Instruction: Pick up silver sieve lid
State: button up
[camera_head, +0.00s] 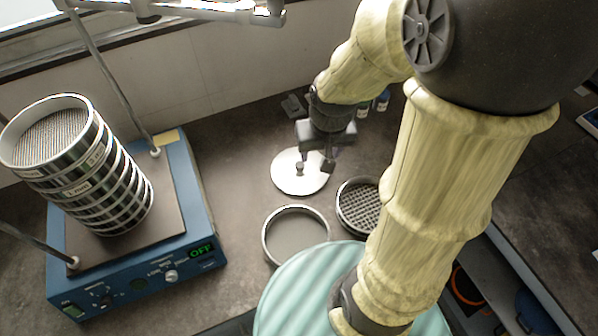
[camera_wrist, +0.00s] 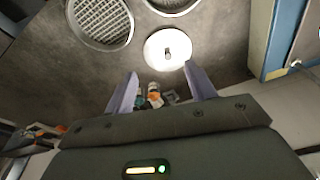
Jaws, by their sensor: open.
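The silver sieve lid (camera_head: 290,178) is a pale round disc with a small knob on top. It lies flat on the dark bench, right of the shaker in the head view. In the wrist view the lid (camera_wrist: 158,55) shows as a bright disc beyond the fingertips, with its knob near the middle. My gripper (camera_head: 315,166) is open and empty, above the lid in the head view. In the wrist view its two fingers (camera_wrist: 161,75) stand apart, and the lid lies just past the gap between their tips. The gripper appears apart from the knob.
A blue sieve shaker (camera_head: 130,275) with a stack of sieves (camera_head: 85,170) and upright rods stands at the left; its display reads OFF. A fine sieve (camera_head: 296,232) and a coarse mesh sieve (camera_head: 358,205) lie near the lid. Small bottles (camera_head: 382,100) stand behind my arm.

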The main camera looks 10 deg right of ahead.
jog(key=w+f+m+g+b, duration=0.1)
jog(key=w+f+b, duration=0.4)
jog(key=w, duration=0.5)
jog(key=w+f+m+g+b, duration=0.1)
jog(key=w+f+m+b, duration=0.3)
jog(key=w+f+b, duration=0.2)
jog(key=w+f, duration=0.2)
jog(key=w, duration=0.1)
jog(key=shift+w+d+f, duration=0.2)
jog(key=shift+w+f, duration=0.1)
jog(key=shift+w, duration=0.05)
jog(key=p, duration=0.2)
send_over(300, 165)
notch_tip(300, 165, down, 12)
jog(key=shift+f, duration=0.1)
jog(key=shift+f, duration=0.1)
jog(key=shift+f+p, duration=0.55)
jog(key=shift+f, duration=1.95)
